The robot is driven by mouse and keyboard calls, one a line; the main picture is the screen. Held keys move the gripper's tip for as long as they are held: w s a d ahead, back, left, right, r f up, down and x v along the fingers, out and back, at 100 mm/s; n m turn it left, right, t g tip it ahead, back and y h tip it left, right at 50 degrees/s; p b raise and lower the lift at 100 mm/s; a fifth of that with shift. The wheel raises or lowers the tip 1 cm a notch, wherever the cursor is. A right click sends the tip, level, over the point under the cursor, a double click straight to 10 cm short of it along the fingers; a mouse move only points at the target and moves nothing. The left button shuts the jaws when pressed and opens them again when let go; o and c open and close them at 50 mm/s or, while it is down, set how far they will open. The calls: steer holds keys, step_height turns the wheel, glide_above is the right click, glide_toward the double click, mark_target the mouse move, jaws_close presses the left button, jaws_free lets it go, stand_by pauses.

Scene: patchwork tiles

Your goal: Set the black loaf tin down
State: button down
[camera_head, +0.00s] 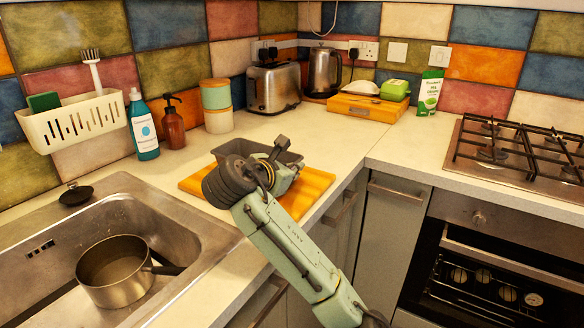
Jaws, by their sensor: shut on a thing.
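The black loaf tin (228,147) is a dark grey, open-topped tin. It shows behind my gripper, over the orange board (316,186) on the counter right of the sink. My gripper (281,150) is at the tin's right side and is shut on it. My wrist and arm hide much of the tin, including most of its near side. I cannot tell whether its base touches the board.
A sink (203,236) with a saucepan (113,270) is at the left. A teal bottle (143,126), a brown pump bottle (173,124) and stacked canisters (218,121) stand behind. A toaster (273,88) and kettle (323,72) are at the back. Counter (330,132) right of the tin is clear.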

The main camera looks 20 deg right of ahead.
steer(key=shift+f+b, duration=0.25)
steer(key=shift+b, duration=0.05)
steer(key=c, duration=1.8)
jaws_free()
